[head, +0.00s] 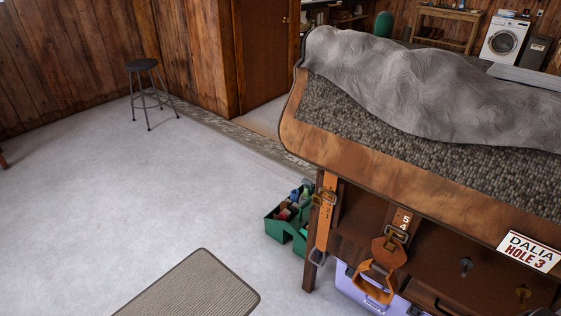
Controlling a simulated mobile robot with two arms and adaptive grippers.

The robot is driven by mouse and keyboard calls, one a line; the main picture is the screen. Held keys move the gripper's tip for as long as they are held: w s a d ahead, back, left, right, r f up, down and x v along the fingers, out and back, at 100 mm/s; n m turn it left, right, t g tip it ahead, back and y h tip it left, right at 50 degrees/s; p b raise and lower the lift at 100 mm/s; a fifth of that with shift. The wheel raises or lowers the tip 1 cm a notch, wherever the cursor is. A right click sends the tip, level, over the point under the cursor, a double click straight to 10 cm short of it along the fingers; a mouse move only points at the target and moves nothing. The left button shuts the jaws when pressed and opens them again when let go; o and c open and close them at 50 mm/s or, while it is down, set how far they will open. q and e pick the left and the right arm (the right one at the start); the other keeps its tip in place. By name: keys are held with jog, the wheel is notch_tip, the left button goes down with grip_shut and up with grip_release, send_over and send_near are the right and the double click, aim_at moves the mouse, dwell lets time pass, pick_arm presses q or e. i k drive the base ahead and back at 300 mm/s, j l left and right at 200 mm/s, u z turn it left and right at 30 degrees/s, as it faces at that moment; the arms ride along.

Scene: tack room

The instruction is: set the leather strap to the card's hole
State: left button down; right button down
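Lower numbers are not visible. Below the buckle hang a tan leather flap (389,254) and a tan stirrup (373,288). A second, orange-tan strap (324,228) with a buckle (324,197) hangs at the stand's left corner, ending in a metal loop (318,257). Neither gripper is in view.
A grey cloth (430,85) lies over a dark woven pad (370,125) on the stand. A green caddy (285,229) and a lilac box (355,291) are on the floor near it. Dark knobs (466,266) project from its front. Left floor is open, with a mat (195,288) and stool (142,67).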

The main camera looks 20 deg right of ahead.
aim_at(331, 181)
jog(key=z, duration=1.15)
